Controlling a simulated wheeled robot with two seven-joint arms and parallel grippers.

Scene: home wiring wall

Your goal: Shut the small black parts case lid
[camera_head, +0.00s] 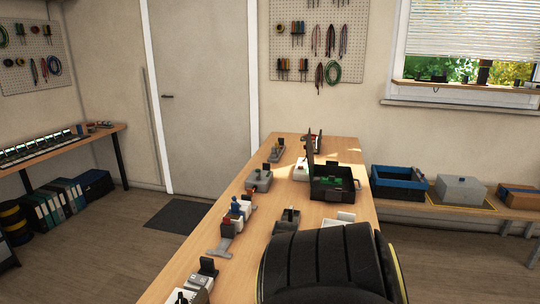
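The small black parts case (346,194) sits on the wooden workbench (262,216), toward its far right edge. Its lid (310,152) stands up at the left side of the case, seen nearly edge-on, so the case is open. Something green shows inside the case. A handle or latch shows at its right side. Neither of my grippers is in view.
A large dark ribbed shape with a yellow edge (325,265) fills the near right and hides part of the bench. Several small devices stand along the bench's left side. A blue-and-black crate (399,184) and a grey box (461,190) sit on a side bench.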

